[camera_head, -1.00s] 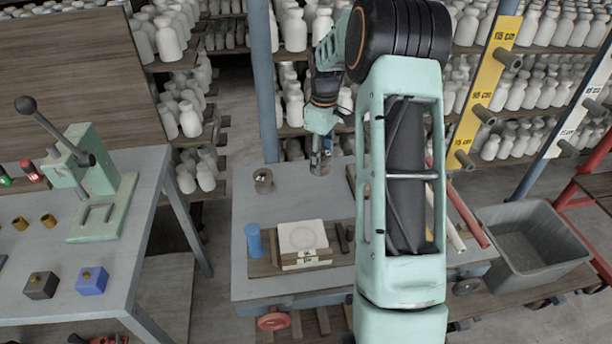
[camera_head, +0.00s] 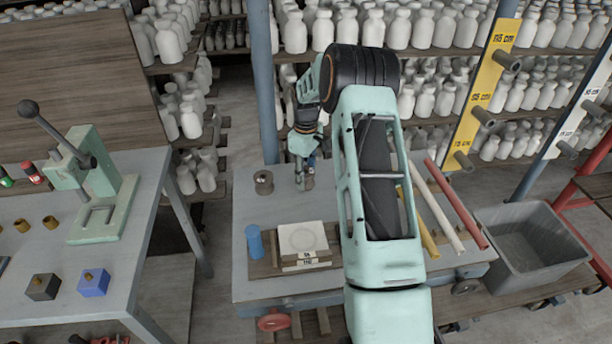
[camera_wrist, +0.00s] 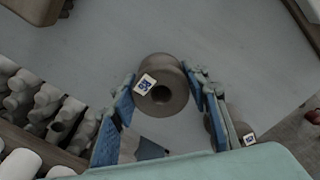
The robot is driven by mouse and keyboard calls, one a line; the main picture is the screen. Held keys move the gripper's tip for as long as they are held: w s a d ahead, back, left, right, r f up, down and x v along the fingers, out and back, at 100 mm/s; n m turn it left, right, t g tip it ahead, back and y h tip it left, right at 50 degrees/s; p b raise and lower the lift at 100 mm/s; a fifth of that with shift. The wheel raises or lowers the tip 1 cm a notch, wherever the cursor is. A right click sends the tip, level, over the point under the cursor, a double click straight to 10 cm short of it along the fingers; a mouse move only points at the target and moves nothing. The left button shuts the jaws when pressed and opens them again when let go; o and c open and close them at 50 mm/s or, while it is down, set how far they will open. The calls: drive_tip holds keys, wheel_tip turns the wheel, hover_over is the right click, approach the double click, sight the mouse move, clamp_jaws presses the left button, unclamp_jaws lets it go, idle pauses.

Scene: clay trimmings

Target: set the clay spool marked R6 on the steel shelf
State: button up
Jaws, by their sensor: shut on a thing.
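My gripper (camera_head: 305,178) is over the grey-topped cart, near its back edge. In the wrist view my gripper (camera_wrist: 161,92) is shut on a grey-brown clay spool (camera_wrist: 175,85), with a blue finger at each side. A second labelled spool (camera_head: 263,182) stands on the cart to the left; a labelled spool (camera_wrist: 217,128) also shows beyond the right finger. I cannot tell which surface is the steel shelf.
The cart top (camera_head: 262,213) holds a blue cylinder (camera_head: 254,242), a board with a white block (camera_head: 302,238), and red, white and yellow rods at right. A bench (camera_head: 140,235) with a green press stands left, a grey bin (camera_head: 530,250) right. Racks of white bottles stand behind.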

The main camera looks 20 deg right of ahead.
sight(306, 172)
drive_tip(key=shift+f, duration=0.2)
drive_tip(key=o, duration=1.5)
drive_tip(key=shift+r, duration=0.15)
wheel_tip(306, 172, up, 12)
